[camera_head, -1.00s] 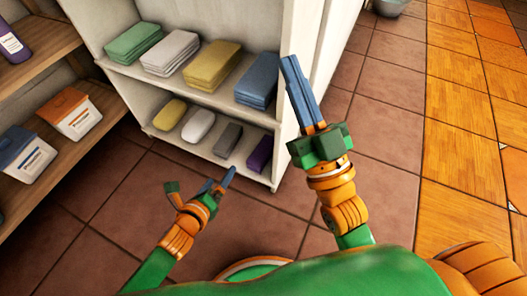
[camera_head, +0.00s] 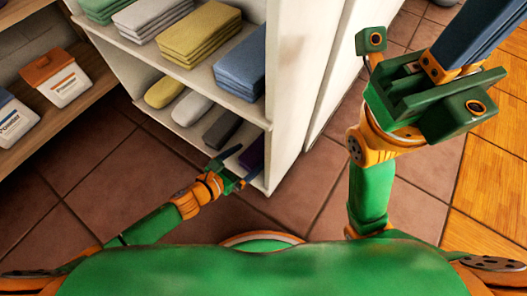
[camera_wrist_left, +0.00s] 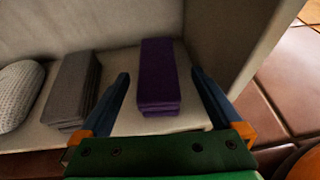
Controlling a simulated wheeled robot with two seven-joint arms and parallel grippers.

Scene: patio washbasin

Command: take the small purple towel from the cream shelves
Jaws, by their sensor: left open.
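The small purple towel (camera_head: 253,154) lies folded at the right end of the lower board of the cream shelves (camera_head: 290,85). In the left wrist view the towel (camera_wrist_left: 158,75) stands out in dark purple, its long side pointing away from me. My left gripper (camera_head: 243,165) is at the front of that board and partly covers the towel in the head view. In the wrist view its open blue fingers (camera_wrist_left: 160,82) lie to either side of the towel, with gaps. My right gripper (camera_head: 478,35) is raised at the upper right, its fingertips outside the picture.
A grey towel (camera_wrist_left: 75,88) lies left of the purple one, with a pale towel (camera_wrist_left: 18,92) beyond it. The shelf's side wall (camera_wrist_left: 228,45) rises close on the right. Folded towels, including a blue stack (camera_head: 240,65), fill the upper board. Tiled floor is clear in front.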

